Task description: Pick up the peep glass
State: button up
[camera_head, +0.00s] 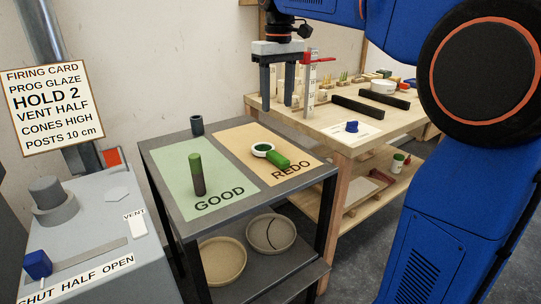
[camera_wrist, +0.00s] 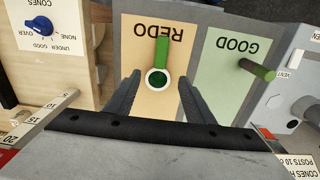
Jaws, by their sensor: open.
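The peep glass appears to be the round, white-rimmed piece with a dark green middle (camera_head: 262,149) and a thick green handle (camera_head: 278,160). It lies on the tan REDO mat (camera_head: 237,140). In the wrist view, its ring (camera_wrist: 156,80) shows between my fingertips, with the handle (camera_wrist: 161,48) pointing up the picture. My gripper (camera_head: 279,102) is open and empty, with its fingers pointing down, above and apart from the glass. Both fingers frame the ring in the wrist view (camera_wrist: 158,84).
A green-and-dark cylinder (camera_head: 197,175) stands on the green GOOD mat (camera_head: 222,188). A small dark cup (camera_head: 197,125) stands at the back left corner. A wooden bench (camera_head: 340,135) with a red-topped post (camera_head: 311,80) stands close at right. Bowls (camera_head: 222,260) sit on the lower shelf.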

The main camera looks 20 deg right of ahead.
jog(key=w, duration=0.2)
send_over(272, 152)
notch_tip(272, 152, down, 11)
jog(key=shift+s+d+f, duration=0.1)
jog(key=shift+d+f, duration=0.05)
jog(key=shift+f, duration=0.05)
jog(key=shift+w+f, duration=0.15)
jog(key=shift+f, duration=1.25)
jog(key=shift+w+f, duration=0.1)
jog(key=shift+f, duration=1.25)
jog(key=shift+c, duration=0.2)
jog(key=c, duration=1.1)
jog(key=shift+r, duration=0.2)
